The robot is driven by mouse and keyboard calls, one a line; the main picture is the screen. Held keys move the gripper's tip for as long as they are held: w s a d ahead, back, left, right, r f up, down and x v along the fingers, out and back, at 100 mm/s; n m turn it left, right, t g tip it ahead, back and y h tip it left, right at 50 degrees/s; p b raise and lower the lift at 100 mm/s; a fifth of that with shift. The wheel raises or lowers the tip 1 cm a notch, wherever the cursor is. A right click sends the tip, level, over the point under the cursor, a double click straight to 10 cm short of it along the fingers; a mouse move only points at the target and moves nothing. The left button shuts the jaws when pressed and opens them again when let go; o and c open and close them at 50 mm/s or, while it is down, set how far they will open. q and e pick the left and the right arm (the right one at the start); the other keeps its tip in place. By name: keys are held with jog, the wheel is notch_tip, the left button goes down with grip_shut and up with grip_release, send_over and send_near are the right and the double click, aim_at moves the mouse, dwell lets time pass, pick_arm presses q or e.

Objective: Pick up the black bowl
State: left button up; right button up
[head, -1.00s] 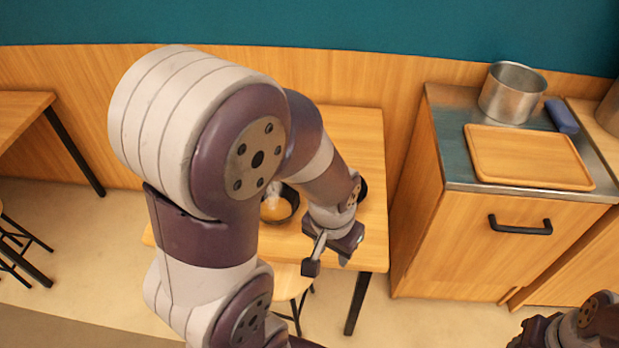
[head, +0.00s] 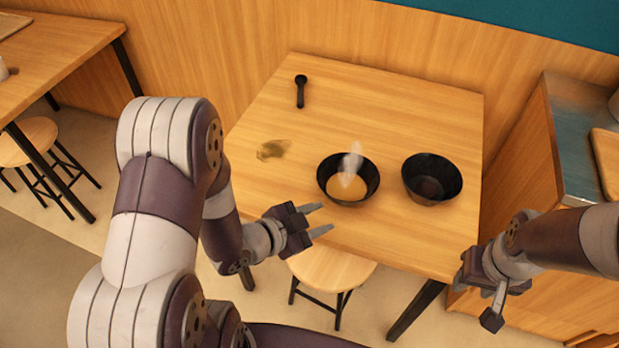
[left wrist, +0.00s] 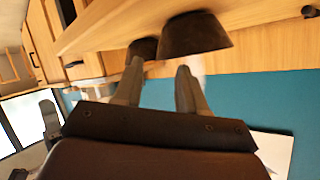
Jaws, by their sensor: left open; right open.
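Two black bowls stand on the wooden table (head: 310,100) in the head view. The left bowl (head: 325,186) holds orange-brown contents with white steam above. The right bowl (head: 432,182) looks empty and dark inside. My left gripper (head: 318,220) is open and empty, just left of and nearer than the left bowl. In the left wrist view the open fingers (left wrist: 157,85) point toward two dark bowls, a larger near one (left wrist: 195,36) and a smaller one (left wrist: 141,48). My right gripper (head: 488,300) is at the lower right, off the table's right corner, apart from both bowls.
A stool (head: 331,268) stands at the front edge. A metal-topped cabinet (head: 570,135) is at the right. Another table (head: 60,45) is at the far left.

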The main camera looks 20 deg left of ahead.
aim_at(369, 194)
pick_arm(q)
jog(key=shift+w+d+r+m+t+h, duration=0.2)
jog(key=shift+w+d+r, duration=0.1)
jog(key=shift+d, duration=0.25)
jog(key=shift+w+d+r+m+t+h, duration=0.1)
jog(key=shift+w+d+r+m+h, duration=0.15)
jog(key=shift+d, duration=0.3)
jog(key=x, duration=0.3)
jog(key=b+x, duration=0.1)
jog(key=x, duration=0.3)
jog(key=b+x, duration=0.1)
jog(key=x, duration=0.3)
jog(key=shift+w+a, duration=0.25)
jog(key=shift+w, duration=0.1)
jog(key=shift+r, duration=0.1)
pick_arm(e)
jog(key=shift+s+d+f, duration=0.15)
jog(key=shift+d+f, duration=0.05)
jog(key=shift+f, duration=0.3)
jog(key=shift+s+d+f, duration=0.1)
jog(key=shift+d+f, duration=0.05)
jog(key=shift+f, duration=0.3)
pick_arm(q)
grip_shut()
